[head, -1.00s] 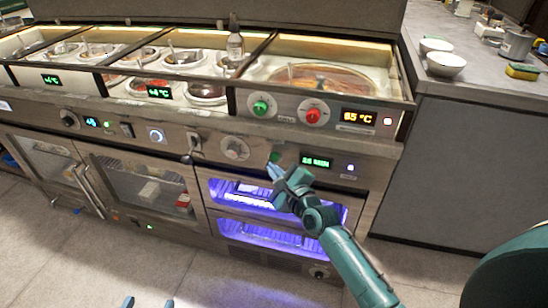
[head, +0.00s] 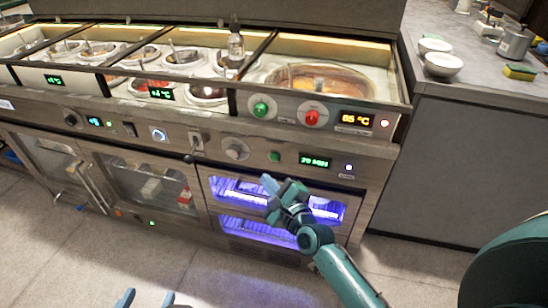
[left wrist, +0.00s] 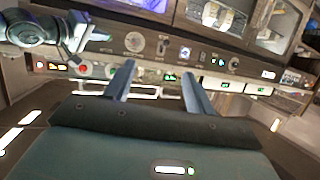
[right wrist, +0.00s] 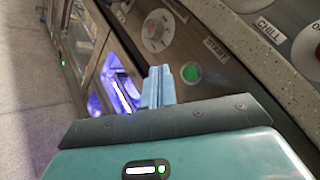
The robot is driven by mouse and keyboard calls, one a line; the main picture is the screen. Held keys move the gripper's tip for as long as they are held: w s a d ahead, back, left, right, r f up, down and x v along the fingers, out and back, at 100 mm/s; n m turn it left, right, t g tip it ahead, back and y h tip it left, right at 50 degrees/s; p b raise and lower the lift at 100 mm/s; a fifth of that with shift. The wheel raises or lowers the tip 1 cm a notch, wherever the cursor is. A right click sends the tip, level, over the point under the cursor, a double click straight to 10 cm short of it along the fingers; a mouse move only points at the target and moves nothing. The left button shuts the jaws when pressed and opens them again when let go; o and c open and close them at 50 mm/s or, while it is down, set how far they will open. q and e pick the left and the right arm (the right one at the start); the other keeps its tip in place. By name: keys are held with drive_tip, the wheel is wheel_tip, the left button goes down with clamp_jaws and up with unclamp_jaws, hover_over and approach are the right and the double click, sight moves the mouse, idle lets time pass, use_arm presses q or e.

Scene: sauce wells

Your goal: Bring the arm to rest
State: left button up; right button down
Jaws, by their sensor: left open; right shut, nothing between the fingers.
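My right gripper (head: 267,181) is shut and empty, in front of the purple-lit cabinet and a little below the green button (head: 275,156). In the right wrist view its closed fingers (right wrist: 161,72) show just left of the green START button (right wrist: 191,73); whether they touch anything cannot be told, but they appear apart from the panel. My left gripper (head: 146,298) shows only its two fingertips at the bottom edge of the head view. In the left wrist view its fingers (left wrist: 158,70) are spread with nothing between them.
The counter's front panel carries a grey knob (head: 235,149), a red knob (head: 310,117) and a timer display (head: 314,161) that seems to read 20 MIN. Sauce wells line the top. A bottle (head: 235,48) stands among them. White bowls (head: 443,64) stand on the right counter. The floor in front is clear.

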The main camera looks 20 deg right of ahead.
idle(0.3)
drive_tip(key=s+a+n+g, duration=0.1)
drive_tip(key=s+n+g, duration=0.1)
drive_tip(key=s+n, duration=1.35)
use_arm(q)
wheel_tip(320, 180, up, 6)
drive_tip(key=a+n+g+y+p, duration=0.1)
drive_tip(key=g+p, duration=0.1)
drive_tip(key=p, duration=1.7)
drive_tip(key=shift+s+a+g, duration=0.2)
drive_tip(key=shift+a+g, duration=0.05)
drive_tip(key=shift+g, duration=0.15)
use_arm(e)
drive_tip(key=s+r+n+g, duration=0.4)
drive_tip(key=s+r+n, duration=0.3)
drive_tip(key=r+n, duration=0.3)
drive_tip(key=shift+s+a+n, duration=0.3)
drive_tip(key=shift+s+n, duration=0.05)
drive_tip(key=shift+n, duration=0.3)
use_arm(q)
drive_tip(key=shift+f, duration=0.3)
use_arm(e)
drive_tip(key=shift+f, duration=0.25)
